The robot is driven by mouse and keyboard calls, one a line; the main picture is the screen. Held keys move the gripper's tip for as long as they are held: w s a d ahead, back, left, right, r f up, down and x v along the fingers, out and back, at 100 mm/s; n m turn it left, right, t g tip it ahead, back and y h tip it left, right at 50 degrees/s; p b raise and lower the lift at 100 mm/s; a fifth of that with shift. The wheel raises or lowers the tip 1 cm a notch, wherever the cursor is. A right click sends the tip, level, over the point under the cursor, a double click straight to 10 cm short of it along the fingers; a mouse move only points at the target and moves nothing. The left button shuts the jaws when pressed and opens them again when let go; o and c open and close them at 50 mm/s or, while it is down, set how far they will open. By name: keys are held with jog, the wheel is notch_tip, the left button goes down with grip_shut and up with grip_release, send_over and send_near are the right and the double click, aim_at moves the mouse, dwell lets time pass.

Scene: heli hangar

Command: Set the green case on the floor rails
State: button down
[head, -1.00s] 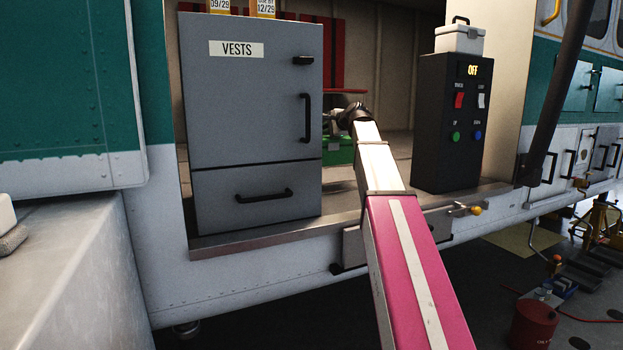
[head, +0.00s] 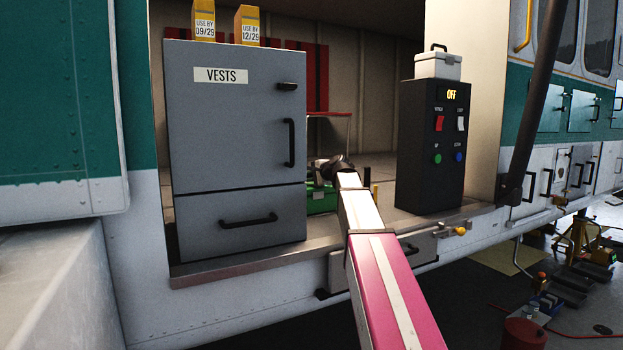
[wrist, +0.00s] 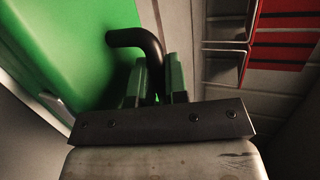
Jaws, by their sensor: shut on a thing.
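The green case (head: 321,201) shows low inside the open helicopter bay, partly hidden behind the grey cabinet and my arm. My gripper (head: 328,166) is just above it in the head view. In the wrist view my gripper (wrist: 160,88) is shut on the case's black handle (wrist: 136,38), and the green case (wrist: 62,45) fills the upper left. I cannot tell whether the underside of the case touches the bay floor. I cannot make out the floor rails clearly; that area is mostly hidden.
The grey VESTS cabinet (head: 235,150) stands close left of the case. A black switch box (head: 432,150) reading OFF stands to the right, with a white case (head: 437,66) on top. A small yellow post (head: 375,190) stands between. Red panels (wrist: 280,55) are on the back wall.

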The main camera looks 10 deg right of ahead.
jog(key=shift+f, duration=0.1)
jog(key=c, duration=1.1)
grip_release()
jog(key=v, duration=1.2)
